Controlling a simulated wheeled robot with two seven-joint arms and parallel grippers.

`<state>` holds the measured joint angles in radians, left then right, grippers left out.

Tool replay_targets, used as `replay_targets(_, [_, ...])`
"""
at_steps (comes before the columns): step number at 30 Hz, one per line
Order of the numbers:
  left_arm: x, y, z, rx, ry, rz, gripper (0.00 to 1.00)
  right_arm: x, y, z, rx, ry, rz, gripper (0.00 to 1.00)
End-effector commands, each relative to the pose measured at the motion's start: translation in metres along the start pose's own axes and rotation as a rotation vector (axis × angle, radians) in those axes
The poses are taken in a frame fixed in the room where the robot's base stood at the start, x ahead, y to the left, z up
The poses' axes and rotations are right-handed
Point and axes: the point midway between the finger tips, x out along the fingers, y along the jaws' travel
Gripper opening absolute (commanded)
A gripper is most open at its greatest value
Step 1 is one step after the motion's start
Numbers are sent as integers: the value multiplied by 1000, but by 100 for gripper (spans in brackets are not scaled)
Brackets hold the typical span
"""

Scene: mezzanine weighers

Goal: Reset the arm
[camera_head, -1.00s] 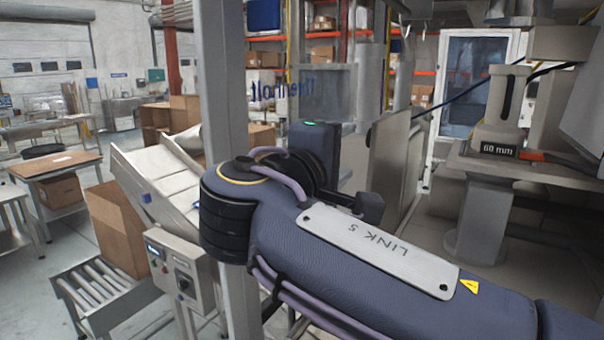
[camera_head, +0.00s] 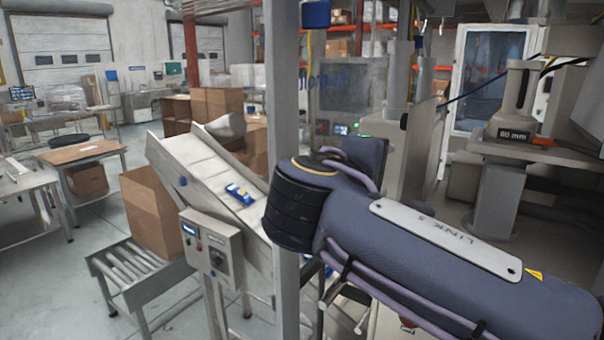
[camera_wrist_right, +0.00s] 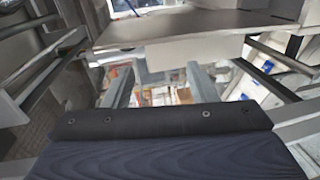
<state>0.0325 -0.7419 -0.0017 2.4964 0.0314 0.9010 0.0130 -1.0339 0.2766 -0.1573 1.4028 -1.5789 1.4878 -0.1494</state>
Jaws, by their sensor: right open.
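My right arm reaches in from the lower right of the head view, its dark padded link crossing in front of the press-like machine and ending near the grey post. My right gripper shows in the wrist view (camera_wrist_right: 160,86), its two grey fingers standing well apart with nothing between them. In the head view the fingers cannot be made out behind the arm. My left gripper is in neither view.
A grey post (camera_head: 284,130) stands close to the arm's dark elbow. Left of it are an inclined conveyor (camera_head: 190,160) carrying a blue pouch (camera_head: 238,193), a control box (camera_head: 211,248), a cardboard box (camera_head: 153,212) and a roller table (camera_head: 135,268). Open floor lies further left.

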Motion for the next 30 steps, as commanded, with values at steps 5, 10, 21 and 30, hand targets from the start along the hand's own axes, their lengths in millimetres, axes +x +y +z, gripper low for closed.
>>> replay_targets(5, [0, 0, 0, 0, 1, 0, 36, 27, -31, 29, 20, -10, -134, 52])
replay_targets(10, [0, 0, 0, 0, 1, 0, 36, 50, -78, 70, 74, -22, -324, 52])
replay_targets(21, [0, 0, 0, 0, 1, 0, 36, -5, -271, 212, 648, -139, -1041, 52])
replay_targets(30, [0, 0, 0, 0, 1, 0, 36, -88, -349, 222, 1263, -269, -1288, 52])
